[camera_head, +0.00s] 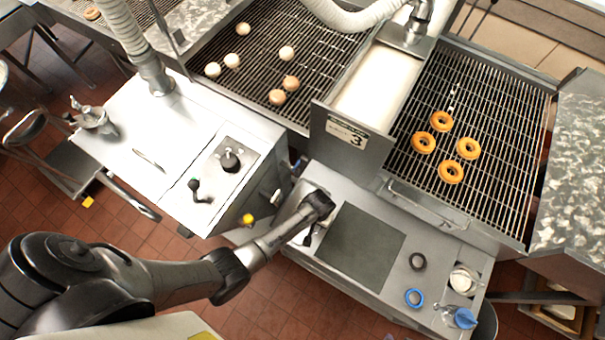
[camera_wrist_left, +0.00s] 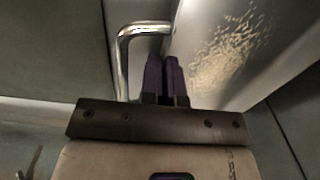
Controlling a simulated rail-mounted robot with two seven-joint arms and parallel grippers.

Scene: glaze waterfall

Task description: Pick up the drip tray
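In the left wrist view a bright bent metal handle (camera_wrist_left: 126,55) stands out from a shiny metal panel (camera_wrist_left: 235,55). I cannot tell for sure whether these belong to the drip tray. My left gripper (camera_wrist_left: 165,62) has its two dark purple fingers close together, between the handle's long bar and the panel. I see nothing between them, and the bar is outside them. The handle's lower end is hidden behind the gripper. In the head view my left gripper (camera_head: 310,234) is at the left end of the metal work deck. My right gripper is not in view.
A dark flat mat (camera_head: 360,246) lies just right of my gripper. A dark ring (camera_head: 417,261), a blue ring (camera_head: 414,298) and a small jar (camera_head: 463,281) are farther right. A control cabinet (camera_head: 165,150) stands left. Wire racks with doughnuts (camera_head: 450,172) lie behind.

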